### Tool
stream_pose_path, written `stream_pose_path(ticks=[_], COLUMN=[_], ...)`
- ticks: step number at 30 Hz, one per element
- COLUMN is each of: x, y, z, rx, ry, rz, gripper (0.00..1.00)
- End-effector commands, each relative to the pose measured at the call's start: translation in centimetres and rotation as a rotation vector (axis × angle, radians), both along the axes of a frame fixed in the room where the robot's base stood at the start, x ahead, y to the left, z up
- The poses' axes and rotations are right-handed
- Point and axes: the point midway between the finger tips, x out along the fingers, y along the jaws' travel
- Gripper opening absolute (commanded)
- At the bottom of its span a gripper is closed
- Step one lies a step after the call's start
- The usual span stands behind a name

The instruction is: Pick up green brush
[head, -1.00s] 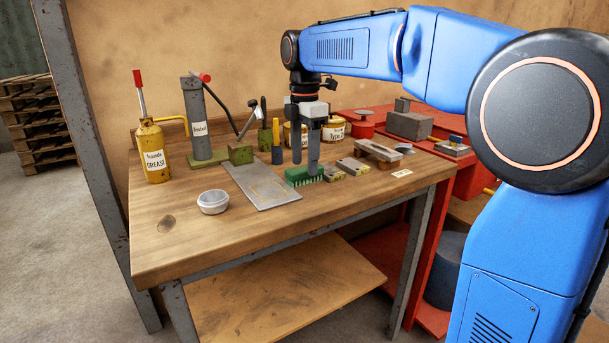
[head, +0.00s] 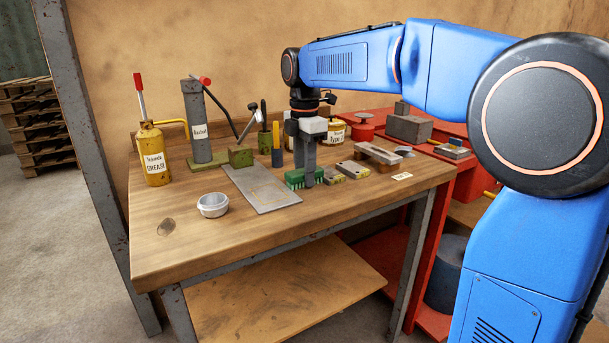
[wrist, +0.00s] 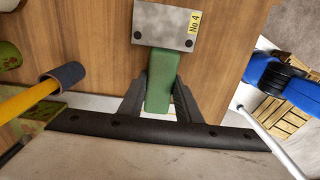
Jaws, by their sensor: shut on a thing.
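The green brush (head: 294,178) lies on the wooden workbench (head: 190,245), beside the grey metal plate. My gripper (head: 309,181) points down over it, low at the bench top. In the wrist view the green brush (wrist: 159,92) stands between the two dark fingers of my gripper (wrist: 161,86), which are shut on it from both sides. In the head view a finger hides part of the brush. I cannot see a clear gap between the brush and the bench.
Left of the brush are the grey plate (head: 262,190) and a small bowl (head: 212,204). Close on the right are small labelled blocks (head: 354,169) and a bridge-shaped piece (head: 377,153). A blue-and-yellow-handled tool (head: 277,150) stands behind. The bench's front left is clear.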

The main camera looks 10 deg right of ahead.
Motion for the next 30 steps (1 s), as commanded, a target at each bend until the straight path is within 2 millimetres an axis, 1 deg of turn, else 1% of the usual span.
stream_pose_path(ticks=[5,12,15,18,24,30], x=[0.1,0.1,0.1,0.1,0.0,0.0], y=[0.0,0.0,0.0,0.0,0.0,0.0], z=[1.8,6.2,7.7,8.9,9.9,9.9], rx=[0.001,0.001,0.001,0.001,0.000,0.000], ry=[-0.003,-0.003,-0.003,-0.002,-0.001,0.000], rz=[0.000,0.000,0.000,0.000,0.000,0.000], gripper=[0.04,0.04,0.04,0.04,0.04,0.04])
